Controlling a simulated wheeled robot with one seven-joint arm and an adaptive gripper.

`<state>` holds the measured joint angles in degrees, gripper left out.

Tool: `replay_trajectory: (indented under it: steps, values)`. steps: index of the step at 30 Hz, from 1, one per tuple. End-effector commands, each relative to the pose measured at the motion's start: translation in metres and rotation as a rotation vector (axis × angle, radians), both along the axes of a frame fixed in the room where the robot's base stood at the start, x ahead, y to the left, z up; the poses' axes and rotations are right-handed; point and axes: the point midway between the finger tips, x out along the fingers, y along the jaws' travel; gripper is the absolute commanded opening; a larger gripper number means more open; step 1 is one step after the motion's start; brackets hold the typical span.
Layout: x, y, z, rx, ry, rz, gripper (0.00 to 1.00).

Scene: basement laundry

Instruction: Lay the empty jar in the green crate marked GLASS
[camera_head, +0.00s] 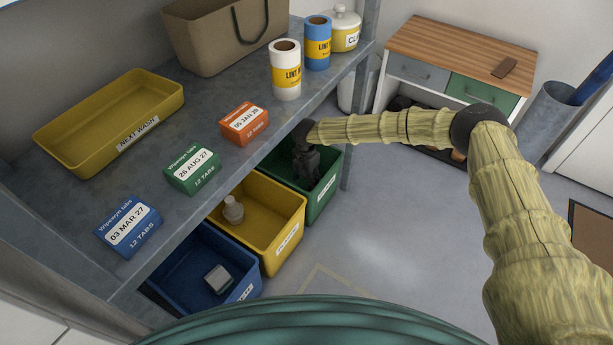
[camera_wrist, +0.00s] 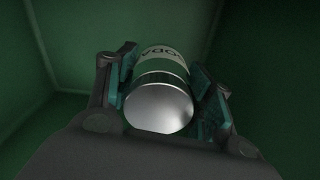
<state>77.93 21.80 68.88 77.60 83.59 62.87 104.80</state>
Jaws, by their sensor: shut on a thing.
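My gripper (camera_head: 307,168) reaches down into the green crate (camera_head: 327,197) under the shelf. In the wrist view my gripper (camera_wrist: 167,88) is shut on a jar (camera_wrist: 160,100) with a shiny silver end and a pale label reading "ODA". The jar lies between the two teal finger pads, its silver end towards the camera. Green crate walls (camera_wrist: 95,28) surround it in the wrist view. The jar is hidden in the head view. I cannot tell whether it touches the crate floor. The green crate's label is too small to read.
A yellow crate (camera_head: 291,208) with a pale bottle (camera_head: 233,209) and a blue crate (camera_head: 180,287) with a small grey item (camera_head: 218,278) stand beside the green crate. The grey shelf (camera_head: 225,88) above carries boxes, rolls and a tray. Open floor (camera_head: 400,240) lies to the right.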

Motion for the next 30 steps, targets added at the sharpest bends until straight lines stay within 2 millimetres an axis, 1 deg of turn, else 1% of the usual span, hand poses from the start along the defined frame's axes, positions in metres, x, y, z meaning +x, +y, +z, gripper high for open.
replay_trajectory:
  steps: [2, 3, 5, 6, 7, 16, 20, 23, 24, 30]
  values:
    - [0.0, 0.0, 0.0, 0.0, 0.0, 0.0, 0.04]
    - [0.0, 0.0, 0.0, 0.0, 0.0, 0.0, 0.54]
    - [0.0, 0.0, 0.0, 0.0, 0.0, 0.0, 0.65]
    - [0.0, 0.0, 0.0, 0.0, 0.0, 0.0, 0.72]
    - [0.0, 0.0, 0.0, 0.0, 0.0, 0.0, 0.74]
    - [0.0, 0.0, 0.0, 0.0, 0.0, 0.001, 0.74]
    - [0.0, 0.0, 0.003, 0.0, 0.0, 0.001, 0.74]
    - [0.0, 0.001, 0.012, 0.002, -0.001, 0.002, 0.74]
    - [0.0, 0.001, 0.023, 0.001, -0.001, 0.002, 0.74]
    - [0.0, 0.0, 0.056, 0.0, -0.001, 0.002, 0.74]
